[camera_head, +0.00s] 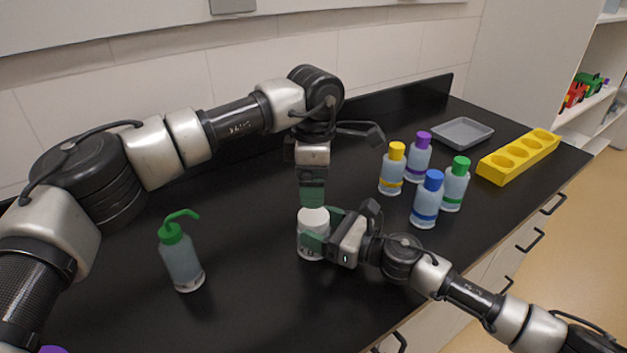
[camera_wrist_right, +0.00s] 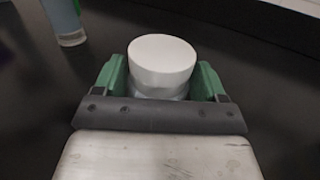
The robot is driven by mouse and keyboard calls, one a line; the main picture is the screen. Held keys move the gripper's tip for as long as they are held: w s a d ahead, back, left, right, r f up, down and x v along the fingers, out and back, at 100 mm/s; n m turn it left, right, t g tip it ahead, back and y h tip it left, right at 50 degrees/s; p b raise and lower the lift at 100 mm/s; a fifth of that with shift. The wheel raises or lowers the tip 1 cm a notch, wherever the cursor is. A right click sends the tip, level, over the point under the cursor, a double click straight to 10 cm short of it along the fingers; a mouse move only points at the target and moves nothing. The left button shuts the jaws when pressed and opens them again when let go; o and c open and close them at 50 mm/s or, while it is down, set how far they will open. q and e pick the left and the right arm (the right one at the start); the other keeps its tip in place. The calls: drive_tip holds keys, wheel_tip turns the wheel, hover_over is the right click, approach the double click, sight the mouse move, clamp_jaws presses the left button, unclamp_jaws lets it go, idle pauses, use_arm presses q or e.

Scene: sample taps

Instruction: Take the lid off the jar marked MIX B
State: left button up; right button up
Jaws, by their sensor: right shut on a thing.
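A white jar (camera_head: 311,247) with a wide white lid (camera_head: 314,216) stands upright on the black bench; its label is mostly hidden and too small to read. My right gripper (camera_head: 322,238) is shut on the jar's body from the right. In the right wrist view the green fingers of this gripper (camera_wrist_right: 162,88) sit on both sides of the jar, below the lid (camera_wrist_right: 162,62). My left gripper (camera_head: 312,197) points straight down just above the lid. Its fingers are seen edge-on, so their opening does not show. The lid sits on the jar.
A green-topped wash bottle (camera_head: 182,262) stands to the left. Bottles with yellow (camera_head: 392,170), purple (camera_head: 418,158), blue (camera_head: 427,200) and green (camera_head: 455,185) caps stand to the right. Behind them are a grey tray (camera_head: 462,133) and a yellow rack (camera_head: 519,157). A wall closes the back.

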sight(313, 215)
use_arm(q)
drive_tip(key=m, duration=1.1)
drive_tip(key=shift+m, duration=0.3)
drive_tip(key=m, duration=0.6)
drive_tip(key=shift+m, duration=0.3)
drive_tip(key=m, duration=0.5)
drive_tip(key=shift+f+m, duration=0.4)
drive_tip(key=shift+m, duration=0.1)
drive_tip(key=shift+f, duration=3.6)
